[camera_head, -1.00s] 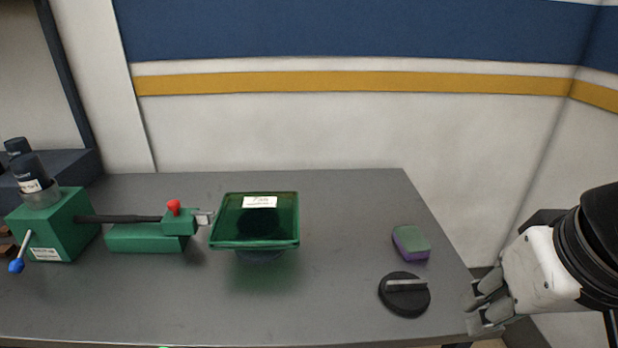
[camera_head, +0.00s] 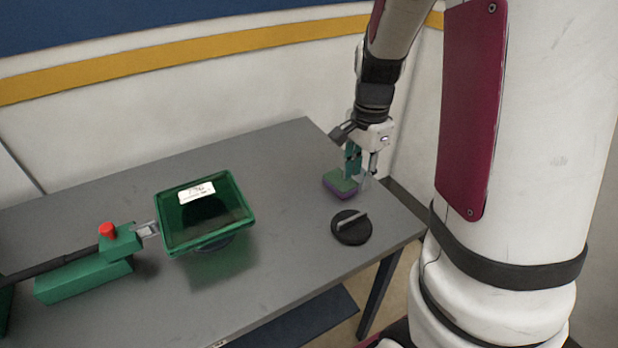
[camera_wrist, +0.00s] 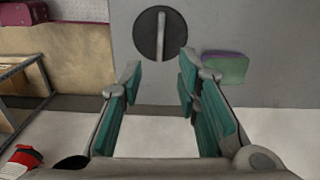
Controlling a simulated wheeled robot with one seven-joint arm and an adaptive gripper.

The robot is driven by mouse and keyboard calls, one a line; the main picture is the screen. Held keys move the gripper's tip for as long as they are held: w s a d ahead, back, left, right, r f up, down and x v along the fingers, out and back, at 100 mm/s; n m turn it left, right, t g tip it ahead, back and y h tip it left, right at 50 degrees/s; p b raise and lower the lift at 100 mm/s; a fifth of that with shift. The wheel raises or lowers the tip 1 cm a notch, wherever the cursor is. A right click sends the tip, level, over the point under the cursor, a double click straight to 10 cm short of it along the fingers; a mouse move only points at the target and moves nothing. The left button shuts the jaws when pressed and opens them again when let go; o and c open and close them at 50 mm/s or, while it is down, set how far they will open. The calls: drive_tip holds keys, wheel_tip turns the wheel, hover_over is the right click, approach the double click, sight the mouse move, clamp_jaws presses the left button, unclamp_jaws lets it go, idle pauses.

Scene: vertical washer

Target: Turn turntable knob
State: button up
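The knob (camera_head: 351,227) is a black disc with a grey raised bar across it, lying on the grey table near its right edge. It also shows in the wrist view (camera_wrist: 150,33), at the top centre, beyond my fingertips. My gripper (camera_head: 361,176) points down at the table's right edge, behind the knob and beside the green and purple sponge. In the wrist view my gripper (camera_wrist: 159,82) has its teal-padded fingers spread apart with nothing between them. The green tray-like turntable part (camera_head: 206,212) stands left of the knob, tilted, with a white label.
The green and purple sponge (camera_head: 340,184) lies close to my fingers, and also shows in the wrist view (camera_wrist: 224,68). A green block with a red knob (camera_head: 107,230) stands left of the tray. The table (camera_head: 290,270) is clear between tray and knob.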

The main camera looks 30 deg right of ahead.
sight(353, 217)
drive_tip(key=shift+m, duration=0.3)
drive_tip(key=f, duration=1.4)
drive_tip(key=shift+w+d+f, duration=0.15)
drive_tip(key=shift+w+f, duration=0.05)
drive_tip(key=shift+f, duration=0.05)
clamp_jaws()
